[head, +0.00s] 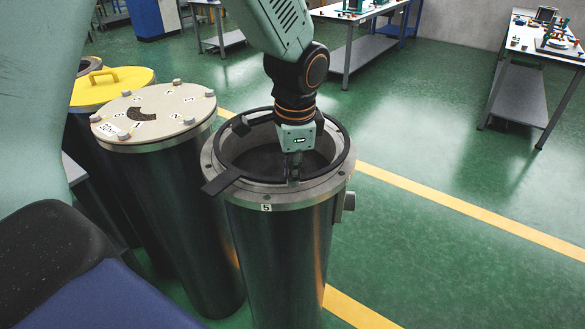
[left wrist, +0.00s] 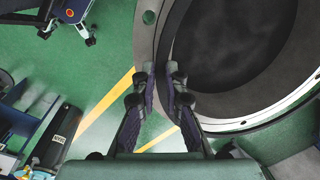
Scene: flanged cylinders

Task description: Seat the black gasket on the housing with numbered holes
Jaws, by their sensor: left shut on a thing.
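The black gasket (head: 221,181) is a thin ring with flat tabs. It lies over or just above the open top of the housing (head: 262,196), a dark cylinder with a grey flange and a "5" label on its near side. One tab juts past the flange at the near left. Whether the ring touches the flange I cannot tell. My left gripper (head: 293,168) points down and is shut on the ring's near side. In the left wrist view its fingertips (left wrist: 164,76) pinch the ring, beside the flange (left wrist: 149,30) with a hole in it. My right gripper is not in view.
A cylinder with a beige bolted lid (head: 150,118) stands close on the left. Behind it is one with a yellow handled lid (head: 112,85). Workbenches (head: 545,40) stand at the back. The green floor to the right is clear, with a yellow line.

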